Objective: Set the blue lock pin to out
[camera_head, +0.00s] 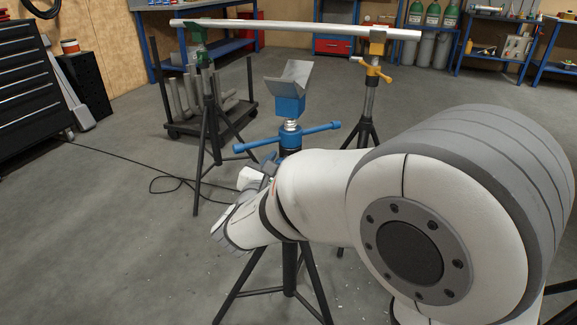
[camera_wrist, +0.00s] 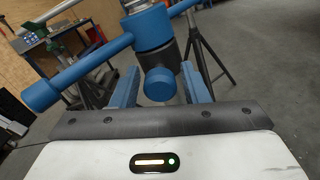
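My gripper (camera_wrist: 159,70) is open, with one blue finger on each side of the knob. A narrow gap seems to show on both sides, so it does not look clamped. In the head view the blue stand (camera_head: 290,107) stands upright with a V-shaped top and a crossbar handle. My arm hides the knob there and most of my gripper (camera_head: 268,166).
The blue handle bar (camera_wrist: 75,75) reaches out to the left above my fingers in the wrist view. Behind, a long pipe (camera_head: 300,28) rests on a green stand (camera_head: 197,50) and a yellow stand (camera_head: 375,70). A cart (camera_head: 210,122) holds short pipes. Open floor lies to the left.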

